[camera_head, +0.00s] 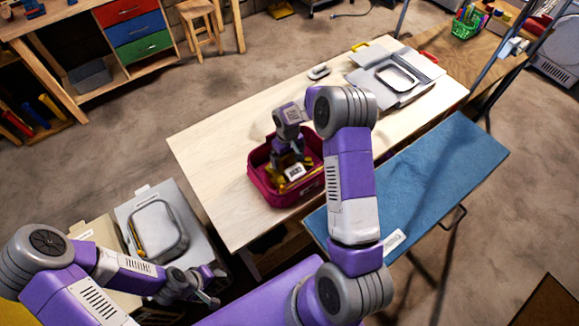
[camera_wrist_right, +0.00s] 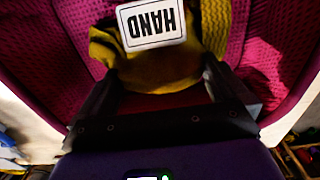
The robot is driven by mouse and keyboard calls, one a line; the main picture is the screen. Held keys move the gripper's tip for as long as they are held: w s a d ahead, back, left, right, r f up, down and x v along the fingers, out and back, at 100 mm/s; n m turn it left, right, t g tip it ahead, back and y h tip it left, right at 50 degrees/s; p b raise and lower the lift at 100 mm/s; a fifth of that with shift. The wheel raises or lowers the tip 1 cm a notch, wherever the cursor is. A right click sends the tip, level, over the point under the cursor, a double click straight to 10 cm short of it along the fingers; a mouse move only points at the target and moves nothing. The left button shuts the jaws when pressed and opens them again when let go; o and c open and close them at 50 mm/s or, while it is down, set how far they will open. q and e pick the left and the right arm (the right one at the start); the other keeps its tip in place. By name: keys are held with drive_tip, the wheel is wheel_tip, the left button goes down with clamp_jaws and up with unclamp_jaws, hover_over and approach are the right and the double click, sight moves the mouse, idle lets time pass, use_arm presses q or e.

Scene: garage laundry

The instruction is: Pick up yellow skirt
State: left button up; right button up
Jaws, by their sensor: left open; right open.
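The yellow skirt (camera_head: 279,184) lies in a magenta basket (camera_head: 308,190) on the light wooden table. In the right wrist view the skirt (camera_wrist_right: 165,72) is yellow with dark parts and carries a white tag reading HAND (camera_wrist_right: 152,24). My right gripper (camera_head: 288,162) points down into the basket, over the skirt. In the wrist view its open fingers (camera_wrist_right: 160,88) stand on either side of part of the cloth; whether they touch it I cannot tell. My left gripper (camera_head: 214,293) is open and empty at the lower left, near a grey bin.
The wooden table (camera_head: 225,150) has free room left of the basket. A grey case (camera_head: 395,78) lies at its far end. A blue board (camera_head: 425,185) is at the right. A grey bin (camera_head: 128,213) stands at the lower left.

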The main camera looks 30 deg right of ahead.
drive_tip(key=c, duration=1.4)
drive_tip(key=shift+c, duration=0.7)
drive_tip(key=shift+r, duration=0.1)
